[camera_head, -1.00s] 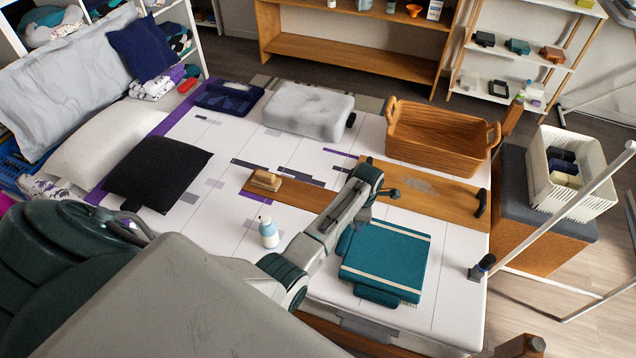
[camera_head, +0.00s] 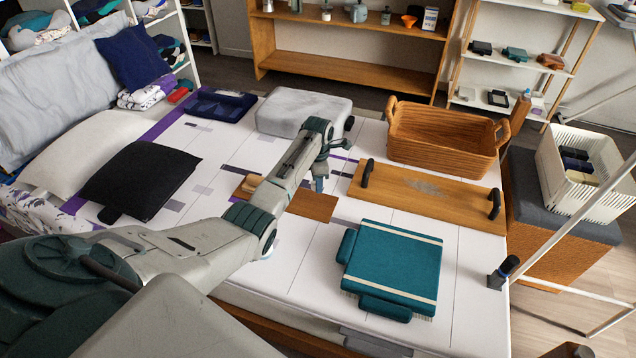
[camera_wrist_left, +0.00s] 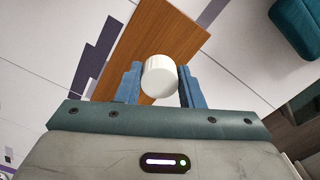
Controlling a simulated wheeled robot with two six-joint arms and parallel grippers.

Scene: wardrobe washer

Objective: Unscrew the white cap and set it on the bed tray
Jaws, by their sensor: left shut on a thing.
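My left gripper (camera_head: 319,182) points down above the bed, left of the bed tray. In the left wrist view its blue fingers (camera_wrist_left: 159,84) are shut on a round white cap (camera_wrist_left: 159,76). The cap is hidden in the head view. No bottle shows beneath the cap in the wrist view. The bed tray (camera_head: 395,190) is a wooden board with two black handles, lying flat on the bed. A pale blue bottle (camera_head: 270,248) is almost wholly hidden behind my left forearm. My right gripper is out of view.
A brown board (camera_head: 312,206) lies left of the tray and also shows in the left wrist view (camera_wrist_left: 165,30). A wicker basket (camera_head: 440,137) stands behind the tray, a folded teal textile (camera_head: 395,262) in front. The tray's top looks clear.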

